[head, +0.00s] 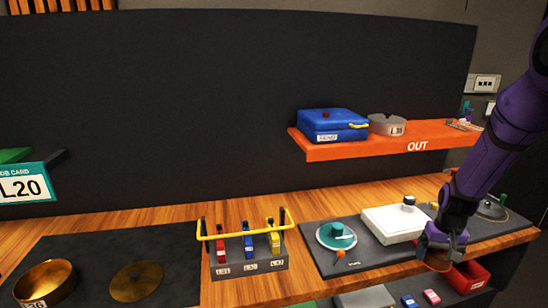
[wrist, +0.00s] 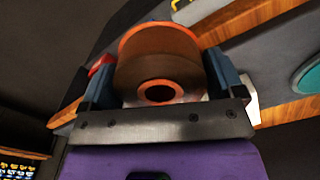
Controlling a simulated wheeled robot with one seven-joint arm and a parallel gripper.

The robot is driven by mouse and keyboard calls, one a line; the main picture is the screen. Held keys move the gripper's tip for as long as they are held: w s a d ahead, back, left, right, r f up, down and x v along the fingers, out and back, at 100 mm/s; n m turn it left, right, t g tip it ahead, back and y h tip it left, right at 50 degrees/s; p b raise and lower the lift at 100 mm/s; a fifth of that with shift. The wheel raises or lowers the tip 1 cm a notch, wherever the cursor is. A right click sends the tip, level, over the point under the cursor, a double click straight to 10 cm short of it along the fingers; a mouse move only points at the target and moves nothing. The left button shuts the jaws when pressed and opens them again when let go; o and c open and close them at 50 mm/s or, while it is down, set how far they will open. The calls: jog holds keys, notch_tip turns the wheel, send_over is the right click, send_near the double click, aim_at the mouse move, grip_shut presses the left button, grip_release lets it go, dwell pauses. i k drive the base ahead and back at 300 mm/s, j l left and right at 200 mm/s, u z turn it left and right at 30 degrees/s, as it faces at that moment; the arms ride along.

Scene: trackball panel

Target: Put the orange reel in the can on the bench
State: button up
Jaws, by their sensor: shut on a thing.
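My gripper (head: 444,247) is at the front right of the bench (head: 170,222) in the head view. In the wrist view its two blue-grey fingers (wrist: 160,72) are shut on the orange reel (wrist: 158,50), one on each side. The reel has an orange rim, a brown wound body and an open orange-ringed hole. In the head view the reel is mostly hidden by the gripper. An open brass can (head: 46,283) with a label stands on a dark mat at the lower left, far from the gripper. A round brass lid (head: 136,281) lies to its right.
A rack (head: 248,262) with red, blue and yellow handles and a yellow bar stands mid-bench. Right of it a dark panel carries a teal dial (head: 336,236) and white box (head: 396,222). An orange shelf (head: 360,148) holds a blue box (head: 332,124) and grey pot (head: 387,125).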

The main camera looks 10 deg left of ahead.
aim_at(50, 289)
jog(key=k+j, duration=0.15)
jog(key=j, duration=0.25)
jog(key=k+j, duration=0.1)
jog(key=j, duration=0.3)
jog(key=k+j+z, duration=0.1)
jog(key=j, duration=0.35)
jog(key=k+j, duration=0.2)
jog(key=j, duration=0.2)
jog(key=k+j, duration=0.15)
jog(key=j, duration=0.25)
jog(key=k+j, duration=0.1)
jog(key=j, duration=0.3)
jog(key=k+j, duration=0.1)
jog(key=j, duration=0.35)
jog(key=k+j+z, duration=0.1)
jog(key=j, duration=0.35)
jog(key=k+j, duration=0.15)
jog(key=j, duration=0.25)
jog(key=k+j, duration=0.1)
jog(key=j, duration=0.3)
jog(key=z, duration=0.05)
